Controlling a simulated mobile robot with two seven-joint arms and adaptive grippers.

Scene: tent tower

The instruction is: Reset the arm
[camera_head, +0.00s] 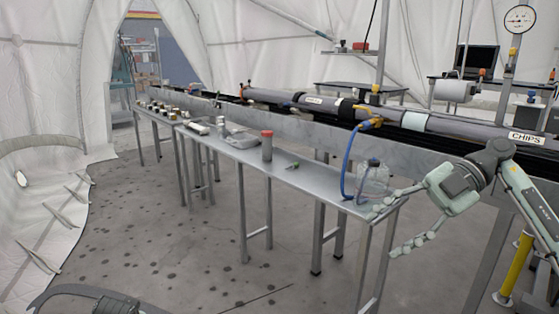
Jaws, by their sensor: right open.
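My right arm reaches in from the right edge. Its pale green gripper (385,231) is open, with the two jointed fingers spread apart and nothing between them. The upper finger appears beside the near right corner of the metal bench (225,154), close to a clear jug (373,178). I cannot tell whether they touch. The lower finger hangs in front of the bench end over the floor.
A blue hose (347,160) runs from the long grey pipe (455,126) down to the jug. A red-capped grey bottle (267,146) and a grey tray (240,139) stand on the bench. A yellow post (514,266) stands below my arm. The floor left of the bench is open.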

